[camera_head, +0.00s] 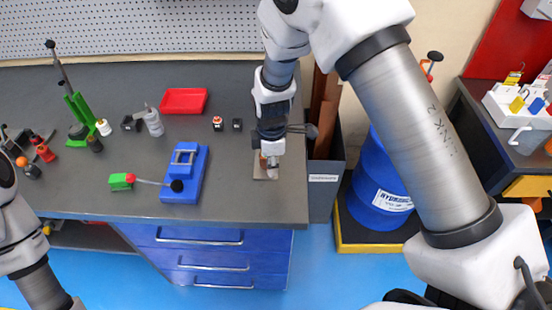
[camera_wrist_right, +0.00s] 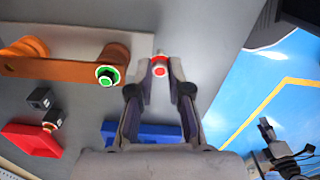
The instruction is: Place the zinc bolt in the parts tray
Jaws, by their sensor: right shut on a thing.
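My right gripper (camera_head: 270,160) is low over the right end of the grey workbench. In the right wrist view its two fingers (camera_wrist_right: 158,75) are closed on a small pale part with red on it, which I take to be the zinc bolt (camera_wrist_right: 160,68). Most of the bolt is hidden by the fingers. The parts tray appears to be the shallow red tray (camera_head: 184,100) at the back middle of the bench; its inside looks empty. The red tray also shows in the right wrist view (camera_wrist_right: 32,138).
A blue fixture (camera_head: 184,185), a small black block (camera_head: 238,124) and a red-topped part (camera_head: 217,122) stand left of my right arm. A blue drum (camera_head: 378,190) stands right of the bench.

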